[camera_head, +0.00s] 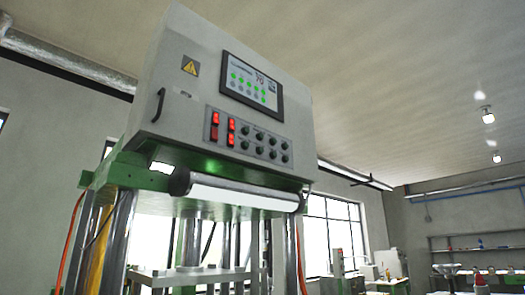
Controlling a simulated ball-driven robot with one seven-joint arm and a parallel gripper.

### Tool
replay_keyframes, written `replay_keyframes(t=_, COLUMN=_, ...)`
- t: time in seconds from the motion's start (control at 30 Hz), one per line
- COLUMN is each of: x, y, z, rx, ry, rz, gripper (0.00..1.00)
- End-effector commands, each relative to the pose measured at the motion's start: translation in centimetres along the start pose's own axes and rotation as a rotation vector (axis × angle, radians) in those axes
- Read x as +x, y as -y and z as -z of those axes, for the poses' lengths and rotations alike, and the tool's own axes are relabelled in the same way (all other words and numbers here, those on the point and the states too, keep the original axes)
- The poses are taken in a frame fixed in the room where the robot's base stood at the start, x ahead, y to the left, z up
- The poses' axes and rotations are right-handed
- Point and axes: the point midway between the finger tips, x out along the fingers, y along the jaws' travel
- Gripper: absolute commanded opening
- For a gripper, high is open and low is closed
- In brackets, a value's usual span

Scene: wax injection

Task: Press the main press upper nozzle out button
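The main press (119,178) stands at the left and middle, with a grey control cabinet (172,112) on top of its green frame. On the cabinet front are a touchscreen (252,86) with rows of green dots, red lit displays (214,125), and a panel with two rows of small dark round buttons (266,145). The button labels are too small to read, so I cannot tell which one is the upper nozzle out button. My gripper is not in view.
A white roller (245,194) juts out below the button panel. Bright pillars (121,240) and a white plate (200,275) are below. An orange hose (70,245) hangs at the left. A shelf with benches (480,245) is far right.

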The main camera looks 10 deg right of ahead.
Motion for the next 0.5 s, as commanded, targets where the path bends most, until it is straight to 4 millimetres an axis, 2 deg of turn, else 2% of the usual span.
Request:
replay_keyframes(t=0.07, x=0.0, y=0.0, z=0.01, rx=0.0, ry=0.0, rz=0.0, gripper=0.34)
replay_keyframes(t=0.4, x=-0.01, y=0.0, z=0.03, rx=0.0, ry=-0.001, rz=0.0, gripper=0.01)
replay_keyframes(t=0.5, x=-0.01, y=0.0, z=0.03, rx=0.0, ry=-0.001, rz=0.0, gripper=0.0)
